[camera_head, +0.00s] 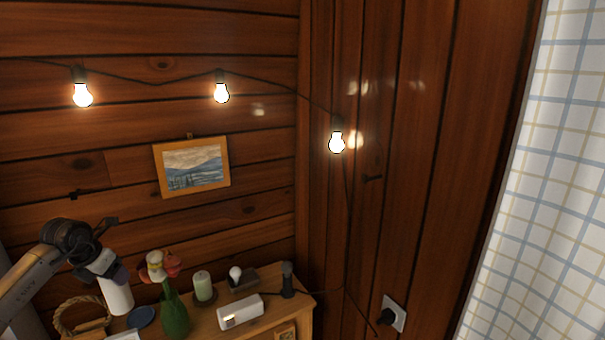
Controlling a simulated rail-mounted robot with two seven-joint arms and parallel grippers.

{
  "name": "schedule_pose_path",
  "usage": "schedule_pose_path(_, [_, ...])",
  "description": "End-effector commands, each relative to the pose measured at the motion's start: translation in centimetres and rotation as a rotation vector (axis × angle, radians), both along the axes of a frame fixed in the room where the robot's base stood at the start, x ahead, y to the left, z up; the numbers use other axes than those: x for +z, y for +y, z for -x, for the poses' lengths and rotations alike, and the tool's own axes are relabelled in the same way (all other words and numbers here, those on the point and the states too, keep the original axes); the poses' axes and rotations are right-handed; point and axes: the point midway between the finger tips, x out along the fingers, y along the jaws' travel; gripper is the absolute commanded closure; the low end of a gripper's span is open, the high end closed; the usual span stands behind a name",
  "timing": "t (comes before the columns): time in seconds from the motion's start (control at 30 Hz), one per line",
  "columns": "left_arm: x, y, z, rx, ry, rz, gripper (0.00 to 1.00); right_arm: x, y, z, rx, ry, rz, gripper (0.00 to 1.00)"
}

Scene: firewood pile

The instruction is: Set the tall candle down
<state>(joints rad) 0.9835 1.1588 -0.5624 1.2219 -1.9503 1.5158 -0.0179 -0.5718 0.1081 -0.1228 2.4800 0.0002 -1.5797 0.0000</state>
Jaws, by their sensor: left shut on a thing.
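A tall white cylinder, which looks like the tall candle (117,297), is in the lower left of the head view. My left gripper (111,277) comes down from the left and is shut on its upper end. The candle is nearly upright, with its top hidden by the gripper. Its lower end is at the top of the wooden cabinet (263,315); I cannot tell whether it touches. My right gripper is not in view.
Close to the candle stand a green vase with flowers (174,315), a blue round dish (141,317) and a rope-handled basket (82,328).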

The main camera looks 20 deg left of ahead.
Motion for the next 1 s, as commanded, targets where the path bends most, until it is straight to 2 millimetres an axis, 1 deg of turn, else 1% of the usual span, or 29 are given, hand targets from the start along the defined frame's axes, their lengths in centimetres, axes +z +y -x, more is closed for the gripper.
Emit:
schedule_pose_path(0.17, [-0.1, -0.7, 0.3, -0.316, -0.005, 0.003, 0.73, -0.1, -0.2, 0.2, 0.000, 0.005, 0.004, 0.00])
schedule_pose_path(0.37, [-0.1, -2.6, 0.5, -0.728, -0.006, 0.005, 0.73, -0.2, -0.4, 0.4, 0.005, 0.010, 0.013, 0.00])
schedule_pose_path(0.5, [-0.5, -4.6, 0.8, -1.044, -0.005, 0.005, 0.73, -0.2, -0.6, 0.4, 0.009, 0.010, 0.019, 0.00])
schedule_pose_path(0.63, [-1.5, -7.0, 1.2, -1.357, -0.003, 0.005, 0.73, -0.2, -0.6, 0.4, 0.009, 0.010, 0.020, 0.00])
schedule_pose_path(0.77, [-3.0, -10.3, 1.7, -1.688, 0.000, 0.004, 0.73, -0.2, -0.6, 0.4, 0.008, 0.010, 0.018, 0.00])
schedule_pose_path(0.83, [-4.2, -12.5, 2.1, -1.878, -0.001, 0.006, 0.73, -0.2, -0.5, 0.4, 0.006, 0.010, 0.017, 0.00])
schedule_pose_path(0.87, [-4.8, -13.8, 2.3, -1.969, 0.001, 0.004, 0.73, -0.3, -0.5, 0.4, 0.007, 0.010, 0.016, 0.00])
schedule_pose_path(0.9, [-5.7, -15.5, 2.6, -2.094, 0.000, 0.004, 0.73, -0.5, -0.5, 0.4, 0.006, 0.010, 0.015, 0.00])
schedule_pose_path(0.97, [-7.0, -18.4, 3.2, -2.283, 0.000, 0.004, 0.73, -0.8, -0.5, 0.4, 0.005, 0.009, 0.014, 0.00])
schedule_pose_path(1.0, [-7.9, -20.4, 3.7, -2.399, -0.001, 0.005, 0.73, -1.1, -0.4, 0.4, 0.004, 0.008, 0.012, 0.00])
